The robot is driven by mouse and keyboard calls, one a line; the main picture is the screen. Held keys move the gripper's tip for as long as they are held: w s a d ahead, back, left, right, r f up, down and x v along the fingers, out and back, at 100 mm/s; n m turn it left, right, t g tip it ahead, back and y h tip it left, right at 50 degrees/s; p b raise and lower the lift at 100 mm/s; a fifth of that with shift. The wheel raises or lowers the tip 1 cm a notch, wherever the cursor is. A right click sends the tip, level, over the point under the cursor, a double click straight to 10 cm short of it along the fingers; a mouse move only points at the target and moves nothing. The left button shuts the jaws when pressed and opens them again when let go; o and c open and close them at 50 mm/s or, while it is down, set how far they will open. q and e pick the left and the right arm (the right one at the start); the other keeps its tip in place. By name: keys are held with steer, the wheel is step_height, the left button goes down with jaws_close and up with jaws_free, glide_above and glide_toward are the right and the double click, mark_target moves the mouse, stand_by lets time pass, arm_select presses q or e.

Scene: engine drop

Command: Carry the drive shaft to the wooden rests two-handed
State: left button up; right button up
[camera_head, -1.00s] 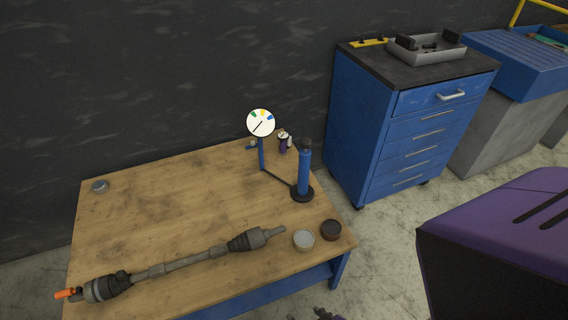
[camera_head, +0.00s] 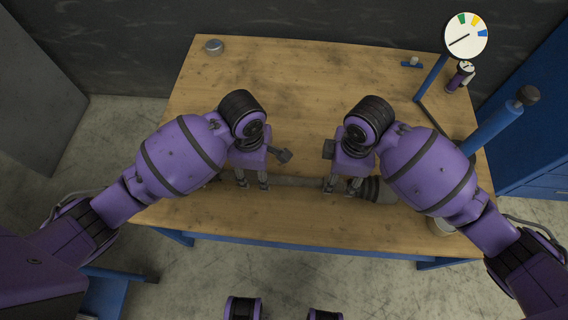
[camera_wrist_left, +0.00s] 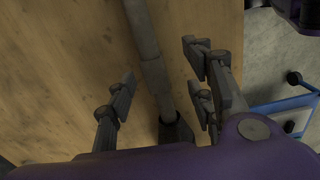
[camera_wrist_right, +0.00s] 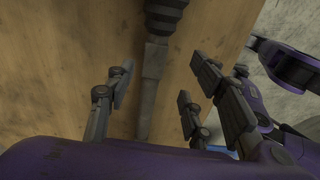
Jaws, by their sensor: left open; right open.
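The grey drive shaft (camera_head: 295,181) lies across the front of the wooden table. Its dark ribbed boot (camera_head: 372,190) shows beside my right gripper, and its left end is hidden under my left arm. My left gripper (camera_head: 252,186) is open at the shaft's left part. In the left wrist view the shaft (camera_wrist_left: 148,50) runs between its spread fingers. My right gripper (camera_head: 342,189) is open near the boot. In the right wrist view the bar (camera_wrist_right: 150,85) passes between its fingers, with clear gaps. I cannot make out the wooden rests.
A small round tin (camera_head: 213,47) sits at the back left. A blue cabinet (camera_head: 535,150) stands to the right.

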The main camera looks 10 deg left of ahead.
mark_target(337, 183)
arm_select(q)
steer(key=shift+w+a+r+n, duration=0.1)
steer(key=shift+w+r+n, duration=0.2)
steer(key=shift+w+r, duration=0.35)
arm_select(e)
steer(key=shift+w+d+r, duration=0.3)
steer(key=shift+w+r, duration=0.05)
steer(key=shift+w, duration=0.1)
steer(key=shift+s, duration=0.1)
arm_select(q)
steer(key=shift+w+f, duration=0.1)
steer(key=shift+f, duration=3.85)
arm_select(e)
steer(key=shift+f, duration=3.9)
arm_select(q)
jaws_close()
arm_select(e)
jaws_close()
